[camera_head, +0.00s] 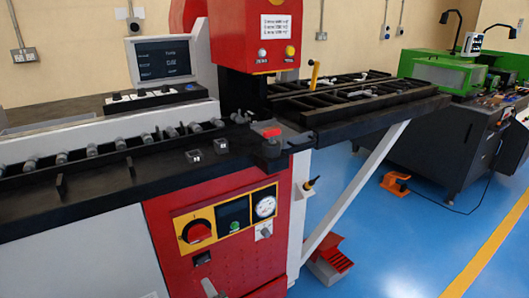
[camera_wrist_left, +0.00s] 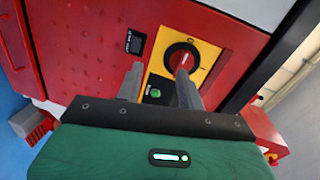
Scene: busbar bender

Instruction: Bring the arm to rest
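My left gripper (camera_wrist_left: 159,80) shows in the left wrist view with its two grey fingers apart and nothing seen between them but the machine's front. The fingers point at the red front with the yellow control panel (camera_head: 228,220). The right finger in that view overlaps the area just below the red rotary switch (camera_wrist_left: 183,62); I cannot tell whether it touches. In the head view a grey piece at the bottom edge, below the switch (camera_head: 198,231), looks like a fingertip of mine. My right gripper is in neither view.
The red and black bending machine (camera_head: 235,190) fills the left and middle. Its black side table (camera_head: 385,112) juts right on a white strut. A red foot pedal (camera_head: 328,256) stands on the blue floor (camera_head: 400,240). A green machine (camera_head: 445,70) stands at the back right.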

